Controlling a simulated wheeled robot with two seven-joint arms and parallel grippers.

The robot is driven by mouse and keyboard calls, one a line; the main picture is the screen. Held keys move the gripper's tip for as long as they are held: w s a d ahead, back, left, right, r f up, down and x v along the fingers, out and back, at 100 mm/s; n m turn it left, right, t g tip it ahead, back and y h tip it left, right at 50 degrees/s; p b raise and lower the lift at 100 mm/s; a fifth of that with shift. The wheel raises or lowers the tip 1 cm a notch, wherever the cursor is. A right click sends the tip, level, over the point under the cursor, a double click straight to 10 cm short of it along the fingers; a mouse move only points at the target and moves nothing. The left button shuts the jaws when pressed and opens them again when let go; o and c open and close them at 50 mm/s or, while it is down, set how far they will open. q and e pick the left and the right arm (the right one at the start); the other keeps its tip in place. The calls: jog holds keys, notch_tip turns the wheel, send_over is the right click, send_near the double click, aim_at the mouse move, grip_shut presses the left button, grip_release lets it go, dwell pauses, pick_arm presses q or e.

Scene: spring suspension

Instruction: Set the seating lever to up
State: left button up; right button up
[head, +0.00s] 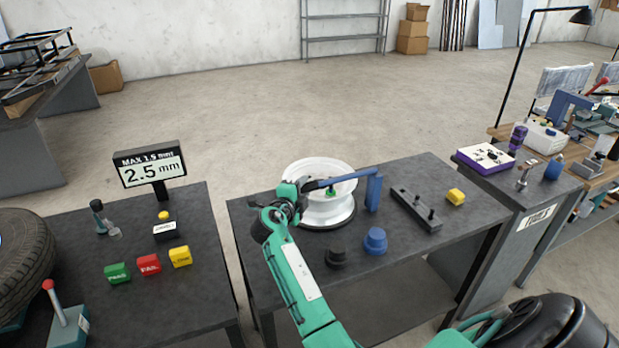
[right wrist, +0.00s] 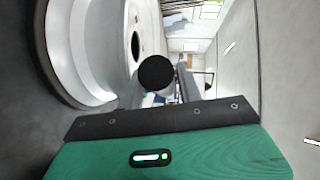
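A blue lever arm (head: 340,180) reaches left from a blue post (head: 374,190) beside a white wheel rim (head: 321,210) on the middle table. The arm lies nearly level across the front of the rim. My right gripper (head: 302,188) is at the left end of this arm. In the right wrist view, a round black knob (right wrist: 157,72) faces the camera just beyond the gripper's dark edge, with the white rim (right wrist: 90,45) to its left. The fingers are not clear, nor whether they touch the knob. No label marks a seating lever. My left gripper is not in view.
A red-knobbed lever (head: 66,318) stands at the left table's front, near a tyre (head: 22,255). Coloured blocks (head: 149,264) and a 2.5 mm display (head: 149,167) share that table. Black and blue knobs (head: 375,240) and a dark bar (head: 415,209) lie near the rim.

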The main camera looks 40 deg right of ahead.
dwell(0.3)
grip_shut()
jog(key=shift+r, duration=0.1)
jog(key=shift+w+r, duration=0.1)
